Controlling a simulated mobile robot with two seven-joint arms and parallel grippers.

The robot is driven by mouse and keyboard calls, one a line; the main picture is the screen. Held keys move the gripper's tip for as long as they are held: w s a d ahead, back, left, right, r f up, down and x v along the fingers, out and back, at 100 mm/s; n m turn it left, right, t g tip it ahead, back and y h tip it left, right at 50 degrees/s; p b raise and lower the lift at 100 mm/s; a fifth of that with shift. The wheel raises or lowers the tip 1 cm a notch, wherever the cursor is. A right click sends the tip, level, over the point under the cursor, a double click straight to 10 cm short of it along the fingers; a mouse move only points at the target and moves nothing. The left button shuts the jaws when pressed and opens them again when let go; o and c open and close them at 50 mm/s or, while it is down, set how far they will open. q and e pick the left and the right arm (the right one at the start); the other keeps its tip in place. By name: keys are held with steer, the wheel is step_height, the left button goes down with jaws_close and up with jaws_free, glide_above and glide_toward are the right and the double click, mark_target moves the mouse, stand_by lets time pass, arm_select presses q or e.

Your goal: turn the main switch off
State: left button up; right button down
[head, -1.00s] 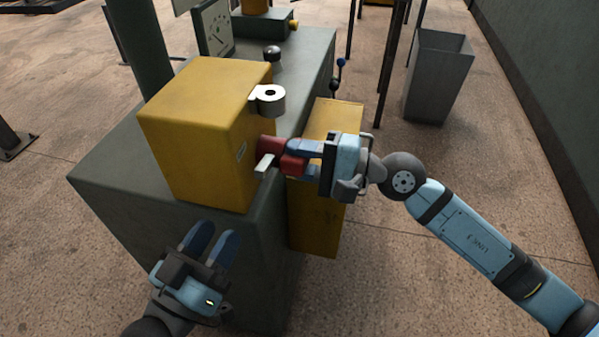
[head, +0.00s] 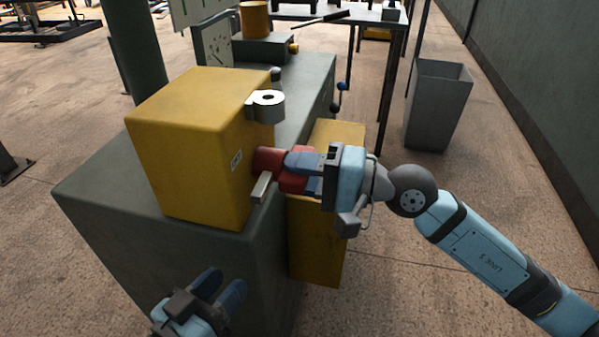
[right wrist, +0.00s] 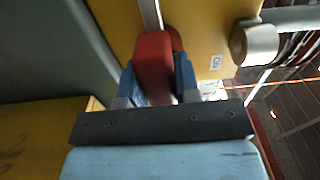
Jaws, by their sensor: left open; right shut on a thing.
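The main switch is a red rotary handle (head: 268,160) on the side of a yellow box (head: 190,140), which stands on a dark green machine cabinet (head: 100,225). My right gripper (head: 300,165) is shut on the red handle from the right. In the right wrist view the red handle (right wrist: 154,68) sits between the two blue fingers (right wrist: 158,85), with a small label (right wrist: 215,62) on the yellow face beside it. A grey lever-like plate (head: 261,188) is just below the handle. My left gripper (head: 220,285) is open and empty, low in front of the cabinet.
A second yellow box (head: 318,240) is on the cabinet's right side, below my right gripper. A grey bin (head: 438,105) stands on the floor behind. Open floor lies to the right.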

steer(key=c, duration=0.8)
jaws_free()
steer(key=shift+c, duration=0.2)
steer(key=b+v, duration=0.1)
steer(key=v, duration=1.2)
steer(key=shift+s+d, duration=0.2)
steer(key=shift+d, duration=0.15)
